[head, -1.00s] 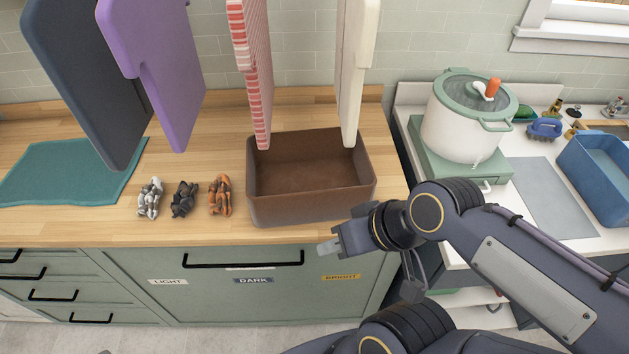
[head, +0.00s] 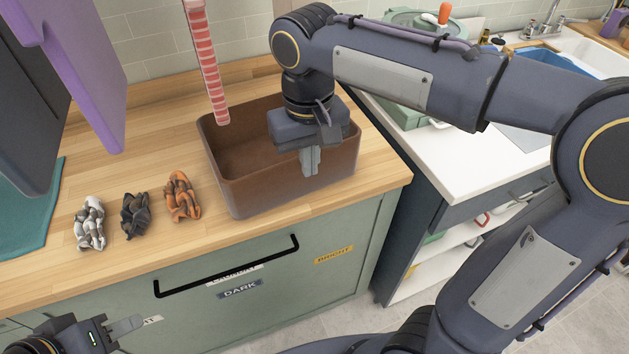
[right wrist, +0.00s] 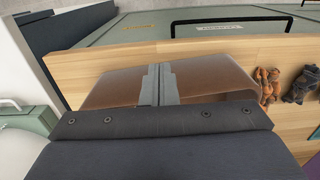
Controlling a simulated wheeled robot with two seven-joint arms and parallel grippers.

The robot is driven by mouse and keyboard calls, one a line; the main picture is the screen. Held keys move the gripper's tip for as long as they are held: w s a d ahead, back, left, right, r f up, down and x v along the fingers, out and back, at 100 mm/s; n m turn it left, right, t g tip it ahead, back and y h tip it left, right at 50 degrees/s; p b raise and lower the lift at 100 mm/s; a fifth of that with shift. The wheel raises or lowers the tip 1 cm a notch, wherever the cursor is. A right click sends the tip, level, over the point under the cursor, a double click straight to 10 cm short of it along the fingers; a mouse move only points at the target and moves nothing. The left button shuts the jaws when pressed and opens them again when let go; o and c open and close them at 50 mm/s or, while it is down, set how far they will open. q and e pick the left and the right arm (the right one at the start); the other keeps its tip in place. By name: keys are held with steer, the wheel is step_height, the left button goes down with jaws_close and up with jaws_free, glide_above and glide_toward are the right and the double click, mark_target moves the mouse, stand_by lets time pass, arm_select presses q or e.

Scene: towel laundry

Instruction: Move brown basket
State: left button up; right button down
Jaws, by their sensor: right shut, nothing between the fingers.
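The brown basket (head: 262,195) is an open rectangular bin standing on the wooden counter. It looks empty where its inside shows; its right part is hidden by my right arm. My right gripper (head: 310,162) is over the basket's right part, fingers pointing down and shut with nothing between them. In the right wrist view the closed fingers (right wrist: 158,82) overlap the basket (right wrist: 208,82); I cannot tell whether they touch it. My left gripper (head: 127,324) is at the lower left, in front of the cabinet and away from the basket; its opening is unclear.
Three crumpled cloths, white-grey (head: 89,224), black (head: 135,215) and orange (head: 182,197), lie left of the basket. A striped towel (head: 207,65) and a purple one (head: 88,75) hang above the counter. A cabinet with a black handle (head: 225,267) is below.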

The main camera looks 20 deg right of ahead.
steer(key=w+f, duration=0.1)
steer(key=f, duration=0.2)
steer(key=w+f, duration=0.1)
steer(key=f, duration=0.2)
steer(key=w+f, duration=0.1)
steer(key=f, duration=0.2)
steer(key=shift+w+f, duration=0.1)
steer(key=shift+f, duration=0.15)
steer(key=shift+w, duration=0.35)
